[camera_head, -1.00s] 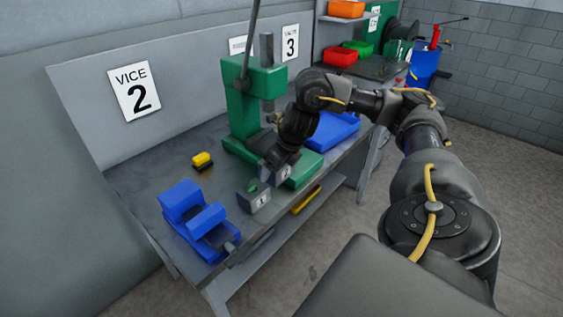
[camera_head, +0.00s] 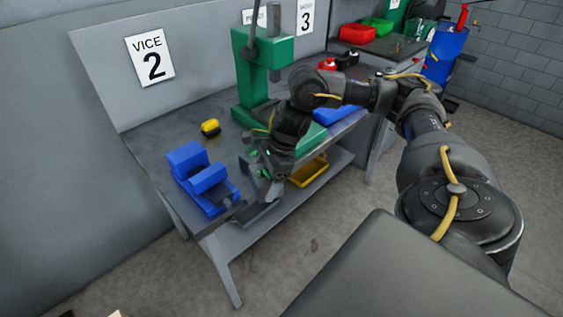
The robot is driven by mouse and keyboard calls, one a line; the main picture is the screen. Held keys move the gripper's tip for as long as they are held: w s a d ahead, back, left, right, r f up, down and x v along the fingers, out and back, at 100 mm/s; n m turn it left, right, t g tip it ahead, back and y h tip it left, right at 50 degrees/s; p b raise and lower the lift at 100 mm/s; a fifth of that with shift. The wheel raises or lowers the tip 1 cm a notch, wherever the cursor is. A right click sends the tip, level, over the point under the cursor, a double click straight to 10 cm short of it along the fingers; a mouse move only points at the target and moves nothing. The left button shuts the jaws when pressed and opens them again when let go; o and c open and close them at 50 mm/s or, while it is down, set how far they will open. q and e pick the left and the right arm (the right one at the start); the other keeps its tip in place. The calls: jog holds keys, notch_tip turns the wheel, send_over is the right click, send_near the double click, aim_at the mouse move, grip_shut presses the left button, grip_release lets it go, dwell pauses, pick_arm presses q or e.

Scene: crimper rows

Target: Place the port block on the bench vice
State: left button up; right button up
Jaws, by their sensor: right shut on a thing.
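The blue bench vice (camera_head: 190,161) stands at the near left end of the grey workbench, under the VICE 2 sign, with its top clear. My right gripper (camera_head: 268,180) is at the bench's front edge, to the right of the vice and apart from it. It is shut on a small dark grey thing with a little green on it, which I take for the port block (camera_head: 266,153). The fingers and wrist hide most of the block, so its tilt is unclear. My left gripper is out of view.
A green press (camera_head: 263,80) stands behind my right wrist. A small yellow-and-black item (camera_head: 210,127) lies behind the vice. A blue tray (camera_head: 336,115) is to the right, and a yellow bin (camera_head: 308,173) sits on the lower shelf. Bare bench top lies left of the press.

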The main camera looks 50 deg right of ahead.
jog(key=s+a+r+n+g+h, duration=0.1)
jog(key=s+a+n+g+h, duration=0.1)
jog(key=a+n, duration=0.9)
jog(key=s+a+r+n+g+h+b, duration=0.1)
jog(key=s+a+n+g+h, duration=0.1)
jog(key=a+n, duration=0.9)
jog(key=s+a+g, duration=0.1)
jog(key=a+g, duration=0.1)
jog(key=a, duration=0.4)
jog(key=shift+s+a+n, duration=0.25)
jog(key=shift+s+n, duration=0.15)
jog(key=shift+a, duration=0.1)
